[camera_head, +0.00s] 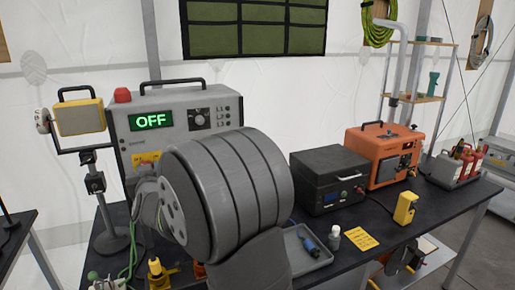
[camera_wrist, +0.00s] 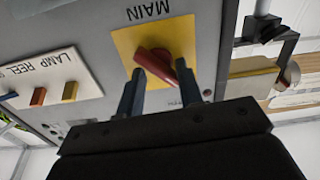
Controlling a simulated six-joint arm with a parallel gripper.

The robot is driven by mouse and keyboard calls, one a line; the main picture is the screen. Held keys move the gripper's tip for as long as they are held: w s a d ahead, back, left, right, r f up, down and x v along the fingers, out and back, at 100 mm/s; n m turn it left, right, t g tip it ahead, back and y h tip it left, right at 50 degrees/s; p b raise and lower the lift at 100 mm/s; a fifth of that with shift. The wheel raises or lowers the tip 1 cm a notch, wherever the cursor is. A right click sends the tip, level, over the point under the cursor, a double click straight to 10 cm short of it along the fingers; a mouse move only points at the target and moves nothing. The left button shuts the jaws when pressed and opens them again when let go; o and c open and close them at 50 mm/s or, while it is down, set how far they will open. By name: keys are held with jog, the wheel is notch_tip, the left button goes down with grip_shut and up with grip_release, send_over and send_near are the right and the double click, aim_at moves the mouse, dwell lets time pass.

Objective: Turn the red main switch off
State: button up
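The red main switch (camera_wrist: 153,62) is a knob on a yellow plate (camera_wrist: 186,32) marked MAIN, seen in the wrist view. Its handle lies slanted across the plate. My gripper (camera_wrist: 161,70) has its two fingers apart, one on each side of the handle; I cannot tell whether they touch it. In the head view the plate (camera_head: 141,158) shows only partly on the front of the grey control box (camera_head: 180,102), whose green display (camera_head: 151,120) reads OFF. My own arm hides the gripper and the lower box there.
A work lamp (camera_head: 80,117) on a stand is left of the box. A lamp-reel panel (camera_wrist: 45,80) with small switches shows in the wrist view. A black case (camera_head: 328,178), an orange unit (camera_head: 384,155) and a grey tray (camera_head: 305,250) are on the black table to the right.

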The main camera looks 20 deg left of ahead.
jog(key=s+d+f+n+g+y, duration=0.1)
jog(key=s+d+f+n+y, duration=0.3)
jog(key=d, duration=0.3)
jog(key=s+d+f+n+g+y, duration=0.1)
jog(key=s+d+f+n+y, duration=0.1)
jog(key=s+d+n, duration=0.4)
jog(key=w+d+x, duration=0.1)
jog(key=w+x, duration=0.1)
jog(key=x, duration=1.4)
jog(key=shift+w+n, duration=0.3)
jog(key=shift+w, duration=0.1)
jog(key=shift+a+f, duration=0.1)
jog(key=shift+f, duration=0.05)
